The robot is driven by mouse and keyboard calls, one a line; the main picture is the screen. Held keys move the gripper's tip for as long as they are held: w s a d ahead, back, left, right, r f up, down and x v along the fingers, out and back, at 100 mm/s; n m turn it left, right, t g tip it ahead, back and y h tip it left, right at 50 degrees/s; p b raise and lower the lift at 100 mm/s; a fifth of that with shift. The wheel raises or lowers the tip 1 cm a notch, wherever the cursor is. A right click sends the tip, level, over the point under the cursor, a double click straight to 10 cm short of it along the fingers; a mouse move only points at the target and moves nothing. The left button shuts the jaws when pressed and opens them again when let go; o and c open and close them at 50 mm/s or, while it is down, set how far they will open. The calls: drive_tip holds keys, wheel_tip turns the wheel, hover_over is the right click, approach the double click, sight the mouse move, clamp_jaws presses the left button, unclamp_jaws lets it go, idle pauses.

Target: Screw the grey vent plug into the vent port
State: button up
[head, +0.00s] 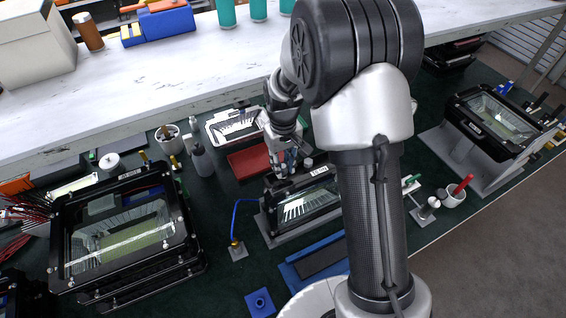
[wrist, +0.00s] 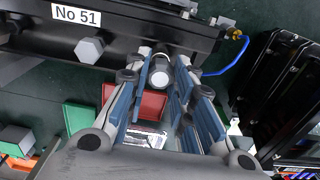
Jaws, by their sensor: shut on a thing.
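The black floodlight housing (head: 308,204) with a glass front lies on a grey stand at the middle of the bench. In the wrist view the housing (wrist: 135,40) crosses the top, with a "No 51" label and a grey hexagonal fitting (wrist: 89,50) on its side. My gripper (head: 283,167) is at the housing's back edge. In the wrist view my gripper (wrist: 170,72) is shut on the round grey vent plug (wrist: 160,75), close against the housing's side. The vent port is hidden, so I cannot tell whether the plug is in its thread.
A red tray (head: 250,161) lies behind the housing, with a white-framed housing part (head: 232,124) further back. A blue cable (head: 235,215) loops at the left. Stacked black housings (head: 125,235) stand at left, another housing (head: 492,122) at right. A blue tray (head: 295,277) lies in front.

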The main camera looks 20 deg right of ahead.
sight(283, 166)
drive_tip(key=shift+f+b, duration=0.6)
drive_tip(key=shift+f, duration=0.25)
drive_tip(key=o, duration=1)
drive_tip(key=shift+c, duration=0.2)
drive_tip(key=shift+r, duration=0.1)
wheel_tip(283, 166, up, 12)
